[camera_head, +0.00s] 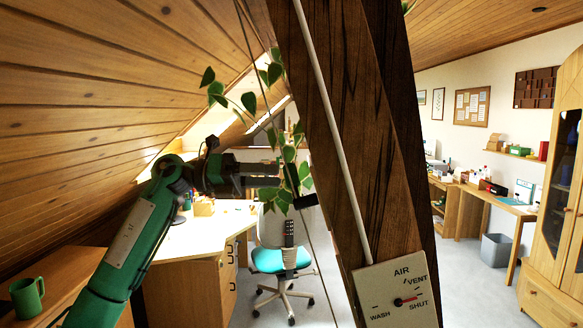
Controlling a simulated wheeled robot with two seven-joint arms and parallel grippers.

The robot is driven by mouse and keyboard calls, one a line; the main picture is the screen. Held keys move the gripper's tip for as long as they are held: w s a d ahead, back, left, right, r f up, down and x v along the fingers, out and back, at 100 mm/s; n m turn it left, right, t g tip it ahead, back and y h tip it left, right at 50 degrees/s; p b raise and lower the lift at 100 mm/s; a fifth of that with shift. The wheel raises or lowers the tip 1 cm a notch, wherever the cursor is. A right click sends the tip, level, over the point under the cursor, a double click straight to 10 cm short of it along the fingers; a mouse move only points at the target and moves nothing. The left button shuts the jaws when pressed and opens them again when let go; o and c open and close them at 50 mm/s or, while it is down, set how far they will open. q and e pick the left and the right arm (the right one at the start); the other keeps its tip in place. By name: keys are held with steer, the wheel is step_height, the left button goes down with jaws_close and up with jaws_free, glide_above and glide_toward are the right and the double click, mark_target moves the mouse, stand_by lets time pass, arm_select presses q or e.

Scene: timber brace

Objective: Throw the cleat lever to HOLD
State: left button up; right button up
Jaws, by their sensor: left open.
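A small black fitting (305,201) sits by the thin cord, left of the dark timber brace (340,110); it may be the cleat, but its lever and any HOLD mark cannot be made out. A wrapped bundle (290,240) hangs below it in the picture. My left gripper (272,176), dark on a green arm, is open and points right, just left of and slightly above the fitting in the picture. Leaves partly cover this area, and I cannot tell whether the gripper touches anything. My right gripper is not in view.
A dial plate (390,292) marked AIR, VENT, SHUT and WASH is on the brace's lower part, its red pointer towards SHUT. A leafy plant (286,154) trails beside the brace. A turquoise office chair (278,260), a desk (190,245) and a green mug (27,297) stand beyond or left.

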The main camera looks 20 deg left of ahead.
mark_target(286, 175)
arm_select(q)
steer(key=p+x, duration=0.1)
steer(key=x, duration=0.3)
steer(key=shift+r, duration=0.1)
steer(key=shift+w+d, duration=0.2)
steer(key=shift+d, duration=0.4)
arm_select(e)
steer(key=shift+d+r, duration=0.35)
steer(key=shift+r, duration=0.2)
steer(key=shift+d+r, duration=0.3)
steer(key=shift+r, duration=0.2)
arm_select(q)
jaws_close()
